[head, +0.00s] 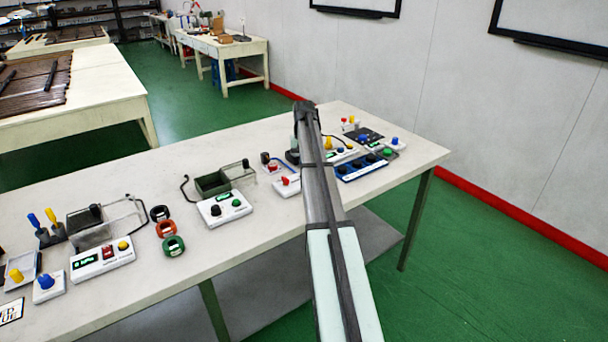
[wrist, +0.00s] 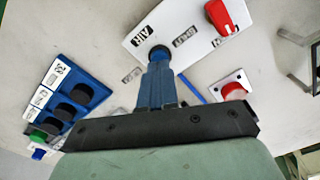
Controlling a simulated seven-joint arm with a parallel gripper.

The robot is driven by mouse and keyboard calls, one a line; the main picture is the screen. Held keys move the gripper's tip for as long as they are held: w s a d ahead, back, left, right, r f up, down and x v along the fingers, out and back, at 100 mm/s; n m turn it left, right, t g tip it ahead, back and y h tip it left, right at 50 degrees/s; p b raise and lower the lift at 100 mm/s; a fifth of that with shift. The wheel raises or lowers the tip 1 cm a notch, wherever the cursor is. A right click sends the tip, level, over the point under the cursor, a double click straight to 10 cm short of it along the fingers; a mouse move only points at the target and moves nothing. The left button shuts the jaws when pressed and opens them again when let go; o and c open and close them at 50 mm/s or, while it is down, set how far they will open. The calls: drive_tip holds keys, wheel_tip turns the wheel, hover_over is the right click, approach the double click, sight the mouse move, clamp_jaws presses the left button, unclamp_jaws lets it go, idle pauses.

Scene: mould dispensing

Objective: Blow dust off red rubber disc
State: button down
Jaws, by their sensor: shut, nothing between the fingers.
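A round red piece (wrist: 233,91), which looks like the red rubber disc, sits on a small white plate in the wrist view, right of my gripper and partly hidden by its black body. I cannot tell whether dust lies on it. My gripper (wrist: 158,68) is shut and empty, its blue fingers pointing at a dark round knob (wrist: 160,52) on a white board (wrist: 178,32) marked AIR and SHUT. I cannot tell if they touch. A red lever (wrist: 228,15) sits on that board, and it also shows in the head view (head: 287,183). My arm hides the fingertips there.
A blue block with black knobs (wrist: 68,98) stands left of my gripper in the wrist view. Black, red and green rings (head: 165,229) lie mid-table. A white box with knobs (head: 223,208) stands between them and my arm. The table's front edge (head: 250,262) is mostly clear.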

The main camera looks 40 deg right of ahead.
drive_tip(key=shift+f, duration=1)
idle(2.2)
wheel_tip(320, 180, up, 11)
idle(1.4)
idle(0.4)
